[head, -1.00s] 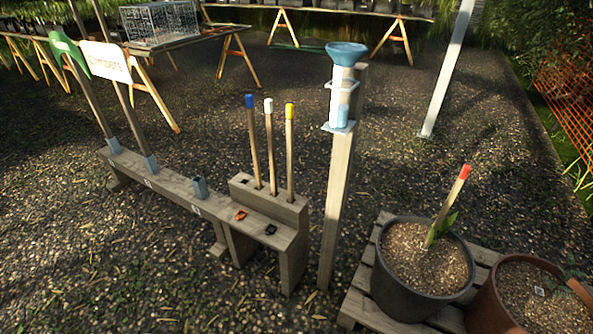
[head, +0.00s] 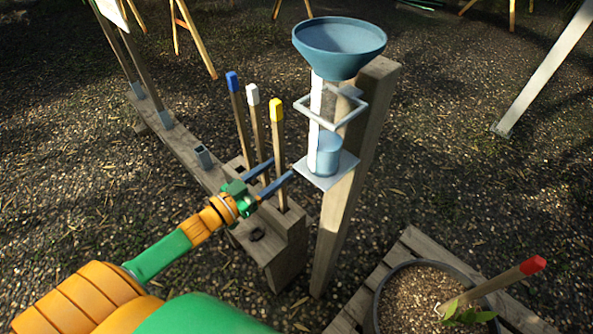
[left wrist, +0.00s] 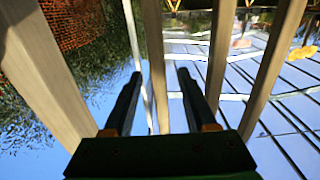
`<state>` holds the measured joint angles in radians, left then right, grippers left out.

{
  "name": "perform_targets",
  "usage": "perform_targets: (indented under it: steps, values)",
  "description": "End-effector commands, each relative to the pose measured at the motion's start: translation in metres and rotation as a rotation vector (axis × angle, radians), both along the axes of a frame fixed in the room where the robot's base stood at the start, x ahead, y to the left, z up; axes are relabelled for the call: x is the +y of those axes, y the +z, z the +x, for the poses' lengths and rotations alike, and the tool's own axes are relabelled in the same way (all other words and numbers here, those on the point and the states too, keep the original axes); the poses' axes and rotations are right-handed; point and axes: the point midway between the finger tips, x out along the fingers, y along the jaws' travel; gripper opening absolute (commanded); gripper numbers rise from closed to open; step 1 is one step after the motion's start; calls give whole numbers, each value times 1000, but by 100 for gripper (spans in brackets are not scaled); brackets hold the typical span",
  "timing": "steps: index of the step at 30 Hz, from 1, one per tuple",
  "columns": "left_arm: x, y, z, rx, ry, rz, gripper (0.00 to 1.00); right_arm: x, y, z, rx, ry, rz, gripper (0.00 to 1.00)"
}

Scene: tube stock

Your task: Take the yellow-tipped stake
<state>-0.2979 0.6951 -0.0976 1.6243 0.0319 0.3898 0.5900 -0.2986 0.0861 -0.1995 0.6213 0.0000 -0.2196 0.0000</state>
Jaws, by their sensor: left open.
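The yellow-tipped stake (head: 277,125) stands upright in the wooden block, rightmost of three stakes in a row. The white-tipped stake (head: 256,115) and blue-tipped stake (head: 236,105) stand to its left. My left gripper (head: 281,167) is open at the yellow-tipped stake's shaft, below the tip, with one finger on each side of it in the picture. In the left wrist view the yellow-tipped stake (left wrist: 155,60) shows between the two open fingers; I cannot tell whether it touches either one. Its lower end is hidden in the block. My right gripper is out of view.
A wooden post (head: 345,190) with a blue funnel (head: 339,45) and a blue cup (head: 324,155) stands close right of the stakes. The block (head: 285,250) joins a long low rail at left. A pot (head: 430,290) with a red-tipped stake (head: 500,280) is at lower right.

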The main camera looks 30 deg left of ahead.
Motion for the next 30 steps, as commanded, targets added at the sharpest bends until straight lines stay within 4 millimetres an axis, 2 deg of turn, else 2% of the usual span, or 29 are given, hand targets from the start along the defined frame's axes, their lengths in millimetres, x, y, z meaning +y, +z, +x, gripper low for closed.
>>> perform_targets:
  steps: [7, 10, 15, 16, 22, 30]
  values:
    - [-17, -9, 43, -1, 3, 0, 57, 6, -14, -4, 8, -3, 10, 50]
    - [-20, -9, 51, 1, 2, 0, 57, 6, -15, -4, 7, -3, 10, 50]
    - [-20, -9, 52, 4, 3, 0, 57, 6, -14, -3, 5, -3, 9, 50]
    - [-20, -9, 52, 4, 3, 0, 55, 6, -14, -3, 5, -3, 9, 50]
    - [-20, -9, 51, 4, 3, 0, 1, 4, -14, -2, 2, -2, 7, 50]
    - [-20, -9, 51, 4, 3, 0, 0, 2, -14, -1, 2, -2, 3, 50]
